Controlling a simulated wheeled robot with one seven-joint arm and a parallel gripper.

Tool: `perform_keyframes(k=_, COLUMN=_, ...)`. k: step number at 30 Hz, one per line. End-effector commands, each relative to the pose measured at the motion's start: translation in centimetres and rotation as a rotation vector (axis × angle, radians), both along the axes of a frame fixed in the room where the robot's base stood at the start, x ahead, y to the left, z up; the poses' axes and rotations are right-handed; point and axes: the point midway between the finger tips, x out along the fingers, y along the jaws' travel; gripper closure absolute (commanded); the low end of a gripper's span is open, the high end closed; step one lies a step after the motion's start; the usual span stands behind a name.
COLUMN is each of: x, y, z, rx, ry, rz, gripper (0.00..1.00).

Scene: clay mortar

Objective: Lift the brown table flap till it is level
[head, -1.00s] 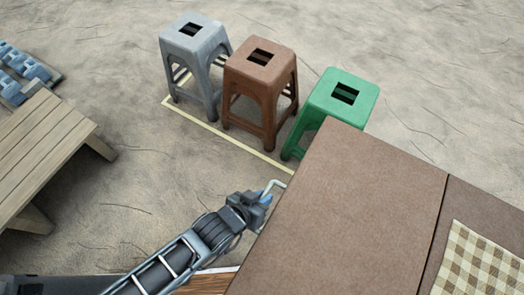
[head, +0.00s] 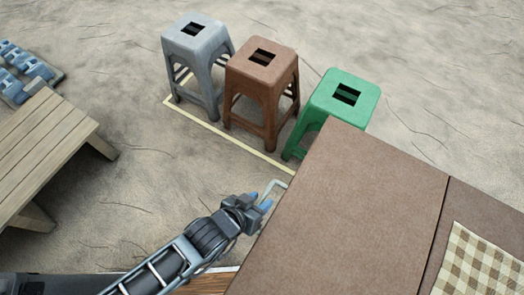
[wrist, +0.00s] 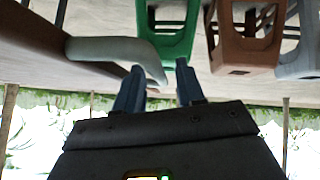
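The brown table flap (head: 345,215) is the left part of the brown table in the head view, left of a dark seam. It looks about in line with the fixed tabletop (head: 482,205). A pale bent handle (head: 273,186) sticks out from the flap's left edge; it shows large and grey in the wrist view (wrist: 110,49). My gripper (head: 265,200) is beside the handle. In the wrist view my gripper (wrist: 157,85) has its two blue fingers well apart, with the handle's bent end near the gap between the tips. I cannot tell whether they touch it. The flap's underside is hidden in the head view.
Grey (head: 195,45), brown (head: 262,75) and green (head: 340,97) stools stand behind the flap, near a pale floor line. A checked cloth (head: 485,262) lies on the fixed tabletop. A wooden bench (head: 45,150) is at left. Sandy floor between is open.

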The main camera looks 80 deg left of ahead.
Motion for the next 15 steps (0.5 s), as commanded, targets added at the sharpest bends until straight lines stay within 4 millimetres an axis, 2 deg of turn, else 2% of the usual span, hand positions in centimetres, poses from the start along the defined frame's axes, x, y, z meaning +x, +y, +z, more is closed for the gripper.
perform_keyframes(k=8, x=-2.3, y=-1.9, z=2.9, rx=0.002, ry=0.000, rz=0.002, gripper=0.62)
perform_keyframes(k=15, x=-2.9, y=-2.7, z=3.8, rx=0.000, ry=0.000, rz=0.000, gripper=0.62)
